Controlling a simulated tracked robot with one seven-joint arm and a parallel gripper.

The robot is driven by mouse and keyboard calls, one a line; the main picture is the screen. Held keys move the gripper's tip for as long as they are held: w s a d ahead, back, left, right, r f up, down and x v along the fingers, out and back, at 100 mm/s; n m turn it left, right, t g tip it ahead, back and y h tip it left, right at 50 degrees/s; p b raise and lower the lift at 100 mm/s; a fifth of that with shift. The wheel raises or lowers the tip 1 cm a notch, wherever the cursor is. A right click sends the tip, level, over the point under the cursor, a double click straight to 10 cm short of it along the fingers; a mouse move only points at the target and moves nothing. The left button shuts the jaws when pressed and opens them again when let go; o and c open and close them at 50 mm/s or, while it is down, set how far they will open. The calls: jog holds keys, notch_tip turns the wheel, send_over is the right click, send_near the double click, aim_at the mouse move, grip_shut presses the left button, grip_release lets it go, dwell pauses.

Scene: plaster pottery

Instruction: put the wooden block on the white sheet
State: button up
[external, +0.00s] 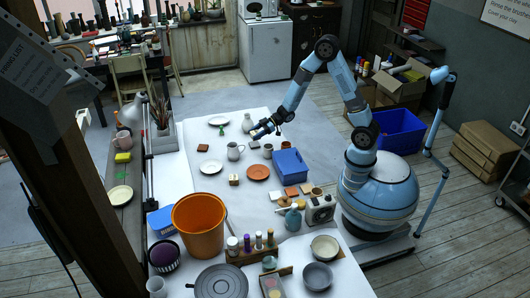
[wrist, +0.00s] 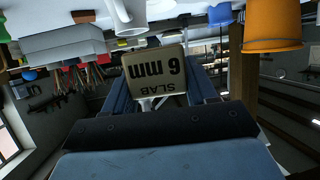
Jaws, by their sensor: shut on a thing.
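My gripper (external: 259,132) is above the far part of the long table, right of the white jug. In the wrist view my gripper (wrist: 160,92) has a pale tan block (wrist: 157,72) between its two blue fingers, and it is shut on this block. The block's face reads "SLAB 6 mm", upside down in that view. In the external view the held block is too small to make out clearly. A white sheet-like covering (external: 186,200) lies over the long table. A small light-brown block (external: 234,179) stands on it near the middle.
A white jug (external: 235,151) stands just left of my gripper. A large orange bucket (external: 199,224) stands nearer the front. White covering shows between the plates.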

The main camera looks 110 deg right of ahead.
jog(key=s+d+h, duration=0.1)
jog(key=s+d, duration=0.7)
jog(key=s, duration=0.4)
jog(key=s+d+m, duration=0.1)
jog(key=s+d, duration=0.6)
jog(key=s, duration=0.4)
jog(key=shift+s+d+f+m+h, duration=0.3)
jog(key=shift+s+d+f+h, duration=0.05)
jog(key=shift+f+h, duration=0.05)
jog(key=w+d+f, duration=0.2)
jog(key=w, duration=0.1)
jog(key=w+d+f, duration=0.6)
jog(key=shift+w, duration=0.15)
jog(key=shift+w+d+f, duration=0.35)
jog(key=shift+w+f, duration=0.1)
jog(key=shift+f, duration=0.2)
jog(key=shift+w+d+f, duration=0.1)
jog(key=shift+f, duration=0.75)
jog(key=shift+w+d+f, duration=0.1)
jog(key=shift+f, duration=0.7)
jog(key=shift+f, duration=0.25)
